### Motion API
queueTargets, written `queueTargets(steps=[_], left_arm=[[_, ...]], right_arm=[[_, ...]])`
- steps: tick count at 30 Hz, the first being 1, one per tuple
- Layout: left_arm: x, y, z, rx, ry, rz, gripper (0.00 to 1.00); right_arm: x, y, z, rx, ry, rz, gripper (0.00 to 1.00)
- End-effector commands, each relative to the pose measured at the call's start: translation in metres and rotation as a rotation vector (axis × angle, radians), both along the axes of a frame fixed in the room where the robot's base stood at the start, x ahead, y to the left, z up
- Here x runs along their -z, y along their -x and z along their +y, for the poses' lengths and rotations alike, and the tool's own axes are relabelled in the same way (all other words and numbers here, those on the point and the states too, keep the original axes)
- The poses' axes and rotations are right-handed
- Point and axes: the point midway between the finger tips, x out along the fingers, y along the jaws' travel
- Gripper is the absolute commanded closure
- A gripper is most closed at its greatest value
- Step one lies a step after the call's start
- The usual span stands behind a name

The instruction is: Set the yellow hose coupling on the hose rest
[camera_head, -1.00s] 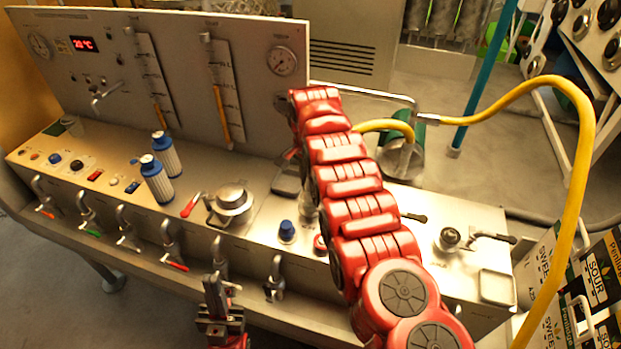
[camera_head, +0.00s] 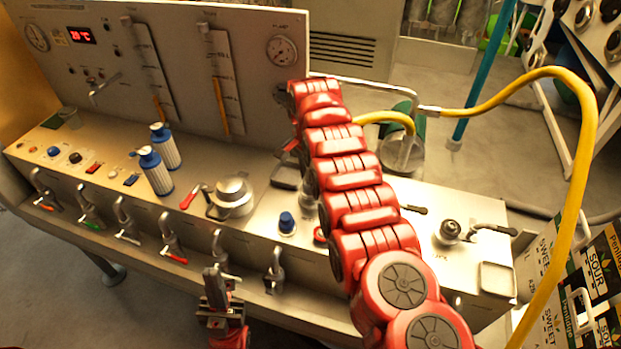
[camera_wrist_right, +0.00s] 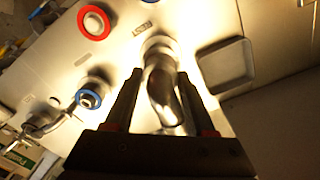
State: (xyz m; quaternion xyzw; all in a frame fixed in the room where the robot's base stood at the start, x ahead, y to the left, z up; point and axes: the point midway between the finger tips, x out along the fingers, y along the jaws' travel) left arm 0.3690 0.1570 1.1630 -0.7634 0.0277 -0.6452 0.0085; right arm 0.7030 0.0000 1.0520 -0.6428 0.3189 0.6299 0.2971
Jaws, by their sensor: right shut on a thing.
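The yellow hose (camera_head: 583,150) loops in from the lower right and joins a metal fitting (camera_head: 428,112) at the end of a metal pipe. A short yellow length (camera_head: 385,119) shows just right of my right arm. I cannot tell which end is the coupling, nor make out the hose rest. My right gripper is hidden behind its red arm in the head view. In the right wrist view my right gripper (camera_wrist_right: 158,92) has its fingers on either side of a bent shiny metal piece (camera_wrist_right: 163,95). My left gripper (camera_head: 218,283) is low in front of the console's taps.
The console carries a metal pot (camera_head: 233,195), two blue-capped bottles (camera_head: 155,172), a blue knob (camera_head: 287,222) and a small square tray (camera_head: 497,280). Taps line its front edge. Cartons (camera_head: 590,275) stand at the lower right. The floor behind is partly clear.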

Motion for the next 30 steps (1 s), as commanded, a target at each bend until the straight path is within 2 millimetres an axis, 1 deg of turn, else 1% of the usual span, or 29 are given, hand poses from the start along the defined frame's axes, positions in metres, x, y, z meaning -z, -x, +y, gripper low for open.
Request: queueTargets(steps=[15, 24, 30], left_arm=[[0.0001, 0.0000, 0.0000, 0.000, 0.000, 0.000, 1.00], [0.0068, -0.0001, 0.0000, 0.000, 0.000, 0.000, 1.00], [0.0067, 0.0000, 0.0000, 0.000, 0.000, 0.000, 1.00]], right_arm=[[-0.0009, -0.0002, 0.0002, 0.000, -0.001, -0.001, 1.00], [0.0005, -0.0001, 0.0002, 0.000, -0.001, -0.001, 1.00], [-0.0008, 0.0003, 0.0001, 0.000, 0.000, 0.000, 1.00]])
